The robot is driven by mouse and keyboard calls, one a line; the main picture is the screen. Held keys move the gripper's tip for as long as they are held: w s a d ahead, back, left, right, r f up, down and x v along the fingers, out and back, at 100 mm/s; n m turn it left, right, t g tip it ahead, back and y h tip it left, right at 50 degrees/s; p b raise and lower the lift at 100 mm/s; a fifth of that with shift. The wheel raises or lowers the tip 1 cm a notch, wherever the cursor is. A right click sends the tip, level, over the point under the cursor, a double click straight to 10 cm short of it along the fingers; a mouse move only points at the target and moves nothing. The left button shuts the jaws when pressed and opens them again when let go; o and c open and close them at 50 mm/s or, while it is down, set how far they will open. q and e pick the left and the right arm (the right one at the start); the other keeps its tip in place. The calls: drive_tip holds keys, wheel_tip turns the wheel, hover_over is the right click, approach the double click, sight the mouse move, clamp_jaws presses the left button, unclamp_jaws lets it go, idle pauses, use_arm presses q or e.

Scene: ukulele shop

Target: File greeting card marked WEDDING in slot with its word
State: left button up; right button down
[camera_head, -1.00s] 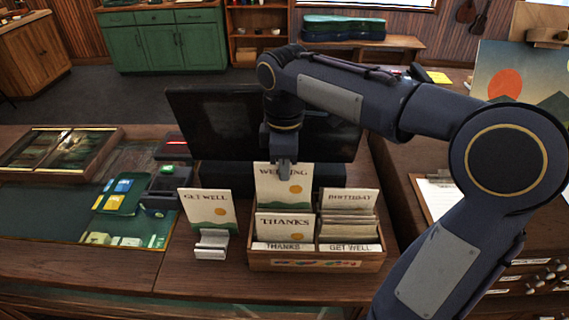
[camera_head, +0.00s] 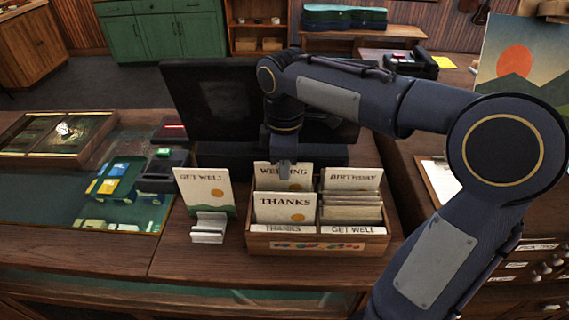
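The WEDDING card (camera_head: 268,178) stands upright in the back left part of the wooden card box (camera_head: 268,241), behind the THANKS card (camera_head: 285,208). My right gripper (camera_head: 285,172) is over the WEDDING card's top edge and covers part of its word. Its fingers point down and look closed on the card, but the fingertips are small. The box's right side holds the BIRTHDAY card (camera_head: 351,179) at the back and several cards in front. Front labels read THANKS (camera_head: 283,229) and GET WELL (camera_head: 352,230). My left gripper is not in view.
A GET WELL card (camera_head: 206,190) stands on a small white holder (camera_head: 209,228) left of the box. A dark monitor (camera_head: 220,105) is behind the box. A glass display (camera_head: 110,190) lies left, and a clipboard (camera_head: 441,182) lies right.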

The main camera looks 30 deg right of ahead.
drive_tip(key=shift+f, duration=0.1)
drive_tip(key=c, duration=1.6)
unclamp_jaws()
drive_tip(key=shift+o, duration=0.2)
wheel_tip(320, 180, up, 8)
drive_tip(key=shift+f, duration=0.1)
